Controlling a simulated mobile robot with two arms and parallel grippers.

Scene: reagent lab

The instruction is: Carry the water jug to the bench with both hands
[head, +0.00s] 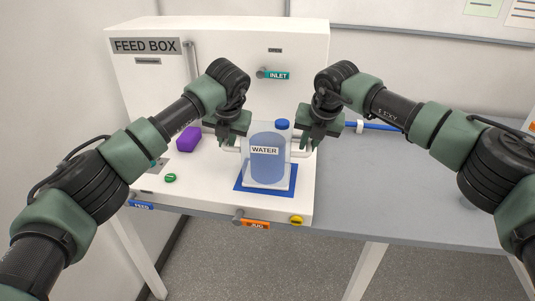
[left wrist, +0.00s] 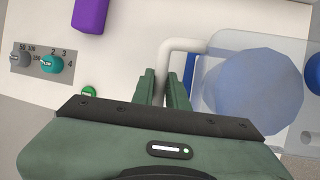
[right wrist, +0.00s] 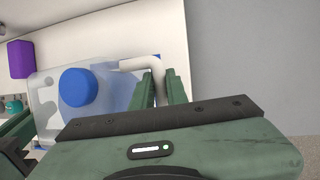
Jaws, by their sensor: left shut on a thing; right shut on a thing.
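The water jug (head: 264,165) is a clear container with blue water, a WATER label and a blue cap. It stands upright over a blue square (head: 240,188) on the feed box's white base; I cannot tell whether it touches. My left gripper (head: 229,138) is shut on the jug's left handle, a white bar (left wrist: 178,46) seen between the fingers in the left wrist view. My right gripper (head: 315,138) is shut on the right handle, which shows in the right wrist view (right wrist: 142,64). The grey bench (head: 385,185) lies to the right.
The feed box (head: 150,85) rises behind, with an INLET tag (head: 275,75). A purple block (head: 188,139) and a green button (head: 171,178) are left of the jug. Orange JUG (head: 256,224) and yellow (head: 296,220) parts sit at the front edge. The bench's near right is clear; a blue rod (head: 380,126) lies behind.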

